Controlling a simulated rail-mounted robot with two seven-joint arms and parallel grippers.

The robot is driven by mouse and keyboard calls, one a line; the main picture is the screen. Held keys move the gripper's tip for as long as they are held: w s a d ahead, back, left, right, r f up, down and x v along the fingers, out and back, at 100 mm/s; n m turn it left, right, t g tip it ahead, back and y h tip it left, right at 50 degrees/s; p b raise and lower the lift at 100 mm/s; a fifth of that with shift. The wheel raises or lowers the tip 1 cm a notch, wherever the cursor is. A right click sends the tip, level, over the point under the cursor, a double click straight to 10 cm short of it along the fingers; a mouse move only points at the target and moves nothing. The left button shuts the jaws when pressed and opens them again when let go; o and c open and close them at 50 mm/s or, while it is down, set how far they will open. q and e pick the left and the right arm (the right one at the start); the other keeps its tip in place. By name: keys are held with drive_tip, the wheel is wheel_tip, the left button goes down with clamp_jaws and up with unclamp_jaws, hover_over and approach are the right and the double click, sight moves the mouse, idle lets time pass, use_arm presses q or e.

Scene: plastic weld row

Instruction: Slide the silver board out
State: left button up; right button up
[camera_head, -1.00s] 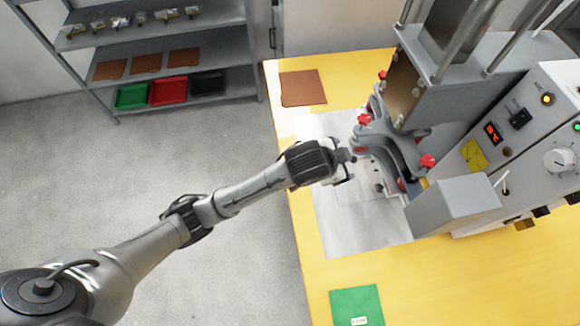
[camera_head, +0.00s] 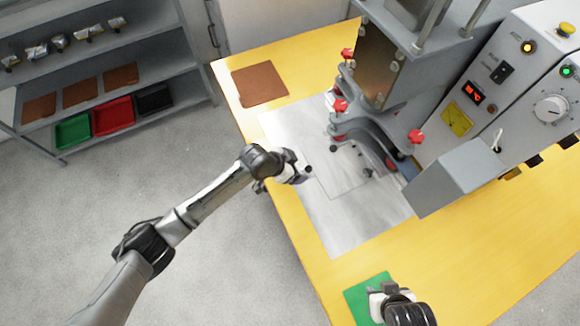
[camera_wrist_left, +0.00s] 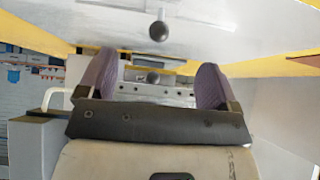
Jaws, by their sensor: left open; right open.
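The silver board (camera_head: 345,178) is a flat, thin-outlined plate lying under the front of the grey press on a larger silver sheet (camera_head: 335,228). A small black knob (camera_head: 307,169) stands at its left edge. My left gripper (camera_head: 297,179) is at that edge, close to the knob. Another black knob (camera_wrist_left: 158,31) shows beyond. My right gripper (camera_head: 376,298) is over the green mat, its fingers hard to make out.
The grey press (camera_head: 385,75) with red knobs and its control box (camera_head: 520,80) stand at the right of the yellow table (camera_head: 480,230). A brown mat (camera_head: 260,86) lies at the back left. A shelf (camera_head: 95,75) with coloured trays stands left. The green mat (camera_head: 358,303) lies in front.

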sight(306, 169)
use_arm(q)
drive_tip(key=b+x, duration=0.4)
drive_tip(key=x, duration=0.1)
drive_tip(key=shift+s+f, duration=0.1)
drive_tip(key=shift+s, duration=0.05)
use_arm(e)
drive_tip(key=x, duration=0.2)
drive_tip(key=s+x, duration=0.1)
drive_tip(key=x, duration=0.2)
drive_tip(key=shift+f, duration=0.25)
use_arm(q)
drive_tip(key=shift+b+x, duration=1.3)
drive_tip(key=shift+x, duration=0.3)
use_arm(e)
drive_tip(key=shift+a+f, duration=0.1)
drive_tip(key=shift+f, duration=0.9)
use_arm(q)
drive_tip(key=shift+c, duration=0.5)
drive_tip(key=shift+d, duration=0.1)
drive_tip(key=c, duration=1.3)
drive_tip(key=shift+c, duration=0.2)
use_arm(e)
drive_tip(key=shift+r, duration=0.15)
